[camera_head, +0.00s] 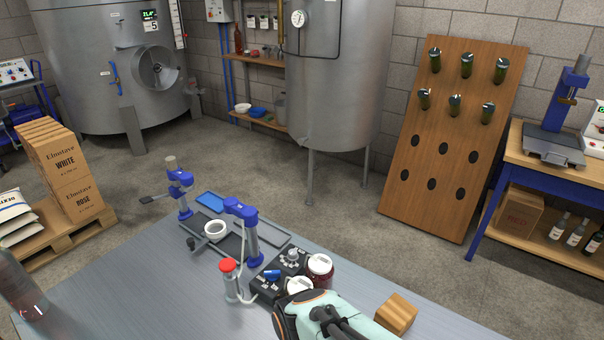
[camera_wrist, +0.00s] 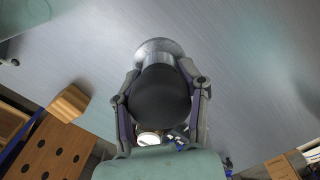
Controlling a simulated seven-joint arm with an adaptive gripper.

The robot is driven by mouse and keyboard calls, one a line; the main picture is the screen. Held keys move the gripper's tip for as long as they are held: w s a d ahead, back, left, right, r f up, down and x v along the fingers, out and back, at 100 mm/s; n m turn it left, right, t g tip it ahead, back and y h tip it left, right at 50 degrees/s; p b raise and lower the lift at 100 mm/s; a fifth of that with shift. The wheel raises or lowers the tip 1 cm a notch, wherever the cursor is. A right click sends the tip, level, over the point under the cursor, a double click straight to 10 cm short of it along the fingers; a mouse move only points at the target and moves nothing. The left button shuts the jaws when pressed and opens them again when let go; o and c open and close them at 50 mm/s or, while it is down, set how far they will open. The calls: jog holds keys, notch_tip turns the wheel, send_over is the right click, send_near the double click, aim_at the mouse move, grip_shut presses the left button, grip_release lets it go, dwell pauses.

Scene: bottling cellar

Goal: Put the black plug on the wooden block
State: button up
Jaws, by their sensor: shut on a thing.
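The black plug (camera_wrist: 160,97), a dark rounded body, sits between the fingers of my gripper (camera_wrist: 160,78) in the wrist view. My gripper is shut on it. A silvery round piece (camera_wrist: 158,46) shows just beyond the plug; I cannot tell whether it belongs to it. The wooden block (camera_head: 397,314) stands on the grey table at the lower right in the head view, right of my arm. It also shows at the left in the wrist view (camera_wrist: 70,103), apart from my gripper. In the head view my arm hides the fingertips and most of the plug.
The metal table (camera_head: 150,290) has free room at left. Near its middle stand a blue bench device (camera_head: 243,212), a red-capped bottle (camera_head: 229,280), a black control box (camera_head: 270,283) and a dark red jar (camera_head: 320,268), close to my arm. A clear glass vessel (camera_head: 20,285) stands far left.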

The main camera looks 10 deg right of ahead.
jog(key=w+d+r+m, duration=0.4)
jog(key=w+d+m, duration=0.35)
jog(key=d, duration=0.25)
jog(key=m, duration=0.4)
send_over(398, 310)
notch_tip(398, 310, down, 10)
jog(key=shift+s+a+r, duration=0.1)
jog(key=shift+s+r, duration=0.05)
jog(key=shift+r, duration=0.1)
jog(key=shift+f, duration=1.7)
jog(key=shift+f, duration=0.1)
